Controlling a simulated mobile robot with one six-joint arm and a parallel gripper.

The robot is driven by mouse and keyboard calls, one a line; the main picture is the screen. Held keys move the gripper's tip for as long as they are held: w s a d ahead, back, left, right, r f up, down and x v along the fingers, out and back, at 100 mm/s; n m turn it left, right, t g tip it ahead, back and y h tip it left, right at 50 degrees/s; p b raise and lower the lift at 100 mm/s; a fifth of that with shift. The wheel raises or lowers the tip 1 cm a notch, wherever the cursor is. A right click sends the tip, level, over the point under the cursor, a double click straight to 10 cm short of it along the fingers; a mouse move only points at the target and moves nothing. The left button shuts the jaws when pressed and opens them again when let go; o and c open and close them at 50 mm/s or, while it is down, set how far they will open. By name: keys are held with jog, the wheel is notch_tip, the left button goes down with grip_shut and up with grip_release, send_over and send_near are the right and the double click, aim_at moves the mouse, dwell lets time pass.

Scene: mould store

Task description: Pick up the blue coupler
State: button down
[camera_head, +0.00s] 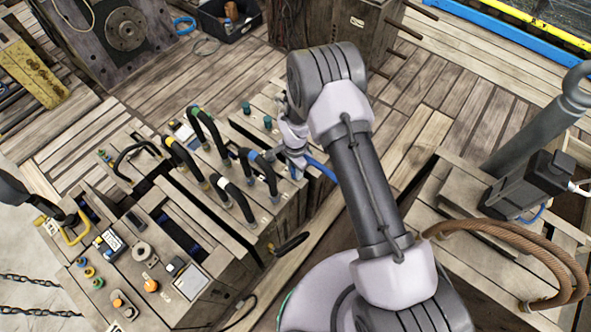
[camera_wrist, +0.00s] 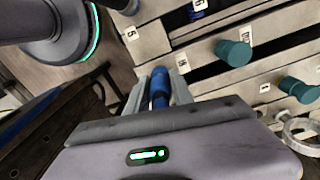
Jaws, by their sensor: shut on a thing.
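The blue coupler (camera_wrist: 159,86) is between the two fingers of my gripper (camera_wrist: 158,92) in the wrist view. My gripper is shut on it, and the fingers hide its sides. In the head view my gripper (camera_head: 291,160) is at the right edge of the wooden manifold block (camera_head: 240,238), beside the row of black hoses.
Teal plugs (camera_wrist: 233,52) stand close by on the numbered block. Several looped black hoses (camera_head: 231,198) with coloured bands stand left of my gripper. A thick brown hose (camera_head: 520,245) lies at the right. Open plank floor (camera_head: 215,85) lies behind the block.

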jog(key=shift+r, duration=0.1)
jog(key=shift+r, duration=0.35)
jog(key=r+p, duration=0.2)
jog(key=r, duration=0.1)
jog(key=shift+s+d, duration=0.2)
jog(key=shift+s, duration=0.15)
jog(key=s+d+r+p, duration=0.1)
jog(key=s+d+p, duration=0.2)
jog(key=s, duration=1)
jog(key=d, duration=0.3)
jog(key=shift+s+d, duration=0.25)
jog(key=shift+s, duration=0.15)
